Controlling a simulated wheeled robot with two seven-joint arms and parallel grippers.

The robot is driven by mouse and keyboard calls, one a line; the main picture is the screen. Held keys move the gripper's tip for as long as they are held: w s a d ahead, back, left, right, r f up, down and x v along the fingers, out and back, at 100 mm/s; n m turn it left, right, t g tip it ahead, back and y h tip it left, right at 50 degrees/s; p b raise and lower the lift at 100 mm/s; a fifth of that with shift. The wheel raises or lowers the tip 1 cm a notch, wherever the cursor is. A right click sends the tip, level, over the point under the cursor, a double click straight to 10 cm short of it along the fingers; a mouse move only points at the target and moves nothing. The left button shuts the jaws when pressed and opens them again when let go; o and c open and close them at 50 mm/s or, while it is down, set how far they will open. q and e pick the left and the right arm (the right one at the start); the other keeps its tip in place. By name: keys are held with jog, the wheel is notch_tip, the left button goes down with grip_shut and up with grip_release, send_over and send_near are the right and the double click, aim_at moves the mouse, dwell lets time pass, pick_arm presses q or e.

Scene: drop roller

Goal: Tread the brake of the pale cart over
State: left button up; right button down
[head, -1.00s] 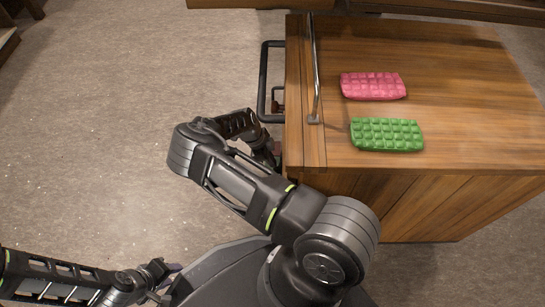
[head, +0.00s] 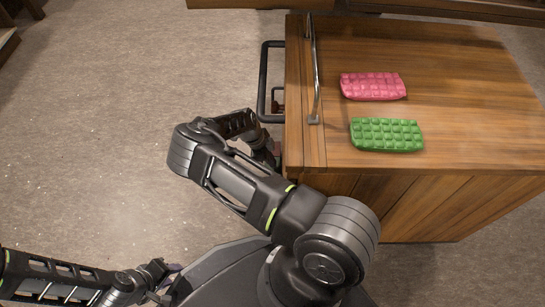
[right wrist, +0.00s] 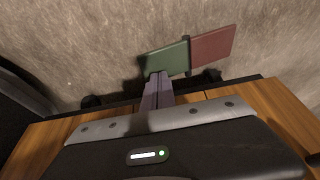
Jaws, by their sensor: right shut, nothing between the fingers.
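The wooden cart (head: 440,60) stands at the right in the head view, with a black side handle (head: 264,85) on its left. In the right wrist view its brake is a two-part pedal with a green half (right wrist: 166,60) and a dark red half (right wrist: 212,45), beyond the cart's wooden edge. My right gripper (right wrist: 157,80) is shut and empty, its tips at the lower edge of the green half. I cannot tell whether they touch it. In the head view the arm mostly hides that gripper. My left gripper (head: 166,282) is at the bottom left, away from the cart; its jaws are unclear.
A pink block-patterned pad (head: 373,87) and a green one (head: 387,134) lie on the cart top. A metal rail (head: 315,70) runs along its left side. Dark wooden furniture (head: 250,3) stands at the back. The floor (head: 110,110) left of the cart is clear.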

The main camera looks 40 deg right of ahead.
jog(key=shift+f+b, duration=0.8)
jog(key=shift+f, duration=0.45)
dwell(1.0)
jog(key=shift+r+p, duration=1.5)
jog(key=shift+r, duration=0.05)
jog(key=shift+w+a, duration=0.1)
jog(key=w+a+r+b, duration=0.2)
jog(key=w+a+b, duration=0.2)
jog(key=w+a, duration=0.5)
jog(key=shift+w+a+b, duration=0.25)
jog(key=shift+a+b, duration=0.1)
jog(key=shift+a, duration=0.8)
